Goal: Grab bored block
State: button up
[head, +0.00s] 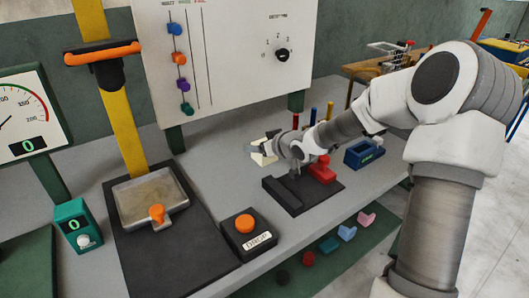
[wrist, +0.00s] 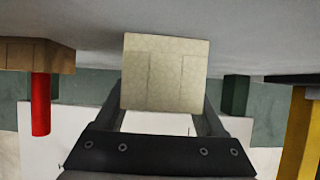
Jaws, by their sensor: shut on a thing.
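A cream block (head: 262,157) with a cracked-looking surface is at the back of the grey bench, left of the dark fixture. In the wrist view the block (wrist: 165,72) fills the space between the two dark fingers. Faint straight lines run down its face; I see no clear bore hole on this side. My gripper (head: 264,150) is shut on the block, its fingers on either side; the wrist view also shows my gripper (wrist: 163,108). Whether the block touches the bench or hangs just above it, I cannot tell.
A dark fixture with a red part (head: 322,170) lies just in front, with a blue box (head: 364,153) to its right. Several coloured rods stand behind. A black box with an orange button (head: 245,224) is at the front left. The white panel (head: 230,60) rises behind.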

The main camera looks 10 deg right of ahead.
jog(key=shift+c, duration=0.4)
jog(key=shift+r, duration=0.15)
jog(key=r+p, duration=0.2)
jog(key=r, duration=0.1)
jog(key=r+p, duration=0.1)
jog(key=shift+d+r, duration=0.35)
jog(key=d+r+p, duration=0.6)
jog(key=d+p, duration=0.5)
jog(key=shift+s, duration=0.4)
jog(key=shift+a, duration=0.15)
